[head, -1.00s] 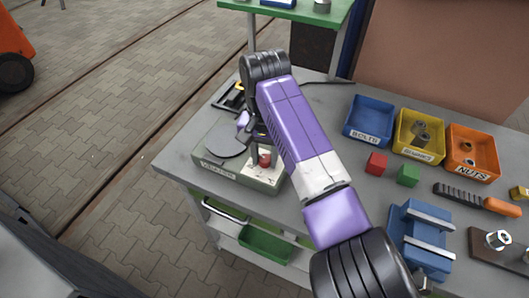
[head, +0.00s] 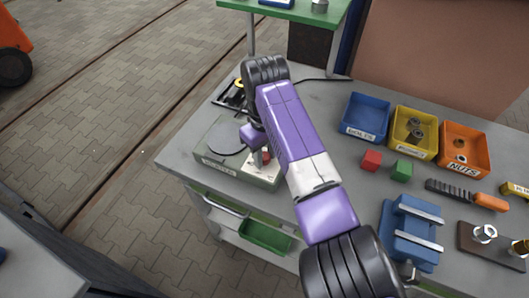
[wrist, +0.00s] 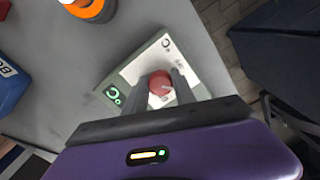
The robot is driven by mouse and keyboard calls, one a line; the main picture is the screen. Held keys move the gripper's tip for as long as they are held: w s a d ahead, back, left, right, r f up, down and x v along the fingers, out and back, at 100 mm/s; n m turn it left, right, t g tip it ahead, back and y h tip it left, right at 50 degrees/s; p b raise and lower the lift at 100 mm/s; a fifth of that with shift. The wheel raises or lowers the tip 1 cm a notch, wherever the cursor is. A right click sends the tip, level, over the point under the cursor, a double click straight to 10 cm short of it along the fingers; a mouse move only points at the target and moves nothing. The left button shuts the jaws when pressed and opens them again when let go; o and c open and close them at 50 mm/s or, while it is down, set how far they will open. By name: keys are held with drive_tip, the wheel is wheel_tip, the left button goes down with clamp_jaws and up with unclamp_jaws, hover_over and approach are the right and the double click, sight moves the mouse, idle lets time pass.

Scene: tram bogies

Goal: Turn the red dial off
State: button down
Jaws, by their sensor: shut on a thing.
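The red dial (wrist: 160,84) sits on a pale panel (wrist: 122,82) with printed marks, one of them on a green patch. In the head view the dial (head: 266,155) shows on the front of a grey-green box (head: 235,170) with a dark round plate (head: 228,137) on top. My gripper (wrist: 161,88) is shut on the dial, with one finger on each side of it. In the head view my arm and wrist hide part of the box and most of the fingers. The dial's exact pointer direction is hard to tell.
Blue (head: 366,117), yellow (head: 413,132) and orange (head: 464,149) bins stand to the right on the grey workbench. A red block (head: 371,160), a green block (head: 402,169) and a blue vise (head: 411,232) lie nearer. A green shelf stands at the back.

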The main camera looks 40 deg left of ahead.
sight(265, 156)
drive_tip(key=n, duration=0.5)
drive_tip(key=shift+w+n, duration=0.1)
drive_tip(key=shift+n, duration=0.2)
drive_tip(key=shift+a+r+n, duration=0.1)
drive_tip(key=shift+n, duration=2.1)
drive_tip(key=c, duration=1)
unclamp_jaws()
drive_tip(key=shift+r+b, duration=0.95)
drive_tip(key=shift+r, duration=2.9)
